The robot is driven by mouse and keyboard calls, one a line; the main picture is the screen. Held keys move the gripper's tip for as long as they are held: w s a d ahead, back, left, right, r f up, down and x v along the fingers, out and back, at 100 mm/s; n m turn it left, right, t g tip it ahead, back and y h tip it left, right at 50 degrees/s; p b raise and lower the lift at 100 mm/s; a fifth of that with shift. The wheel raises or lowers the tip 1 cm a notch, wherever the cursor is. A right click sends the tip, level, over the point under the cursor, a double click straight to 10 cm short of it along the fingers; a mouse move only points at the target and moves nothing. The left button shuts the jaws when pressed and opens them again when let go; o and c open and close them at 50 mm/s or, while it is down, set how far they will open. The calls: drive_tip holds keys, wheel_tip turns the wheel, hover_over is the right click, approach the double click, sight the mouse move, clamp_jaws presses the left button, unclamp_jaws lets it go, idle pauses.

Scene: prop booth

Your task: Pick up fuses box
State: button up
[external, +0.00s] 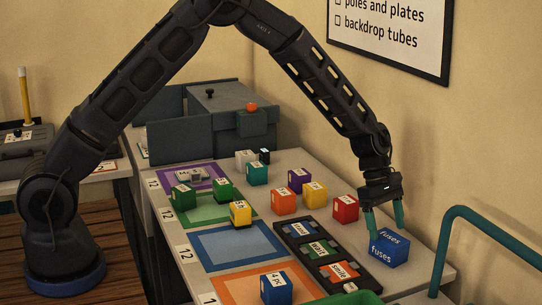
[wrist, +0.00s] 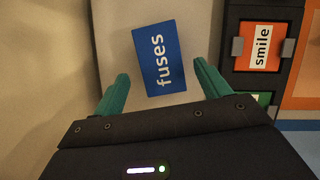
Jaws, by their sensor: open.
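The fuses box (external: 387,250) is a blue box with white "fuses" lettering on its top and side. It stands near the right edge of the table, beside the dark tray. My gripper (external: 385,218) is directly above and behind it, pointing down, with its teal fingers spread. In the wrist view the fuses box (wrist: 159,58) lies slightly turned, ahead of the open fingers of my gripper (wrist: 164,85). Nothing is between the fingertips that I can see clearly; whether they touch the box cannot be told.
The dark tray (external: 291,238) with labelled cards is close on the left; its "smile" card (wrist: 262,45) shows in the wrist view. A red box (external: 345,208) stands behind. A teal rail (external: 440,245) rises at the right, and the wall is close by.

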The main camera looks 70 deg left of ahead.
sight(390, 237)
drive_tip(key=shift+d+x, duration=0.15)
drive_tip(key=shift+x, duration=1.35)
drive_tip(key=shift+d+x, duration=0.2)
drive_tip(key=shift+x, duration=1.3)
drive_tip(key=shift+r, duration=0.1)
drive_tip(key=c, duration=1.1)
drive_tip(key=shift+c, duration=0.2)
drive_tip(key=shift+r, duration=0.15)
